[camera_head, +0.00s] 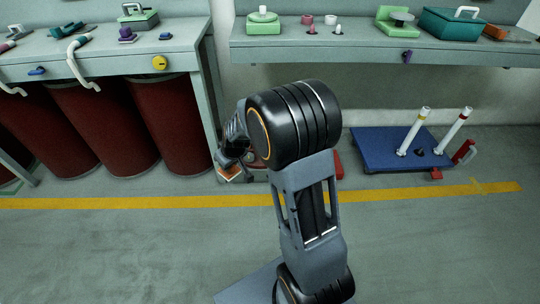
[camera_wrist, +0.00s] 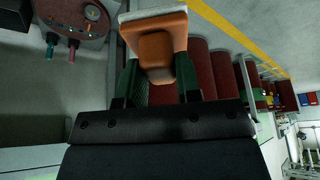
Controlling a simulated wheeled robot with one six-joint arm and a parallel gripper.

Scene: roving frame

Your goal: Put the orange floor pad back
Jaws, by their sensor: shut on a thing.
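The orange floor pad (camera_wrist: 155,32) is between the fingers of my gripper (camera_wrist: 157,72) in the wrist view. It has an orange block with a pale, flat layer along its far edge. The gripper's green fingers are shut on the block from both sides. In the head view the pad (camera_head: 229,173) shows as a small orange patch below my gripper (camera_head: 229,160), left of my arm and near the floor by the bench leg. It appears held, but whether it touches the floor is unclear. My arm hides much of the area just right of it.
Dark red drums (camera_head: 80,130) stand under the left bench. A blue platform (camera_head: 375,150) holds two white posts at right. Floor before the yellow line (camera_head: 120,203) is clear.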

